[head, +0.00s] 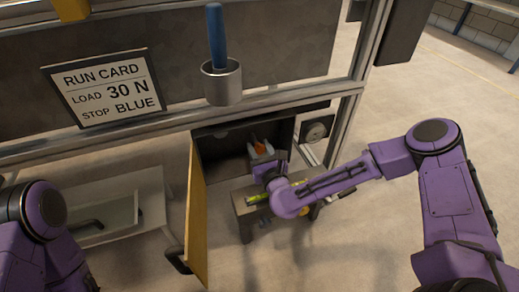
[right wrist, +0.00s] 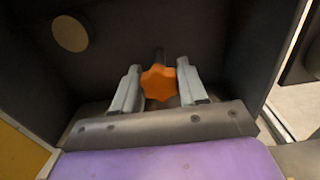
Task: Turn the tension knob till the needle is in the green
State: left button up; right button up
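The orange lobed tension knob (right wrist: 159,82) is inside a dark open-fronted box, on a short stem from the back wall. It also shows in the head view (head: 263,148). My right gripper (right wrist: 160,84) has one finger on each side of the knob, and both fingertips appear to touch it. A round dial (head: 315,131) is on the right of the box; its needle and any green zone are too small to read. My left arm shows at the left edge of the head view, but its gripper is out of the picture.
A yellow door (head: 196,220) stands open at the box's left. A run card (head: 105,88) reads load 30 N, stop blue. A grey cup (head: 221,85) holding a blue-handled thing is on the frame above the box. A pale tray (head: 120,205) lies at left.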

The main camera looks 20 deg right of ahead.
jog(key=shift+n, duration=0.4)
jog(key=n+p, duration=0.1)
jog(key=n, duration=0.3)
jog(key=shift+n, duration=0.4)
jog(key=n+p, duration=0.2)
jog(key=n, duration=0.4)
jog(key=n+p, duration=0.2)
jog(key=n, duration=0.4)
jog(key=shift+n, duration=0.4)
jog(key=n+p, duration=0.1)
jog(key=n, duration=0.4)
jog(key=shift+p, duration=0.4)
jog(key=shift+n, duration=0.3)
jog(key=o, duration=1)
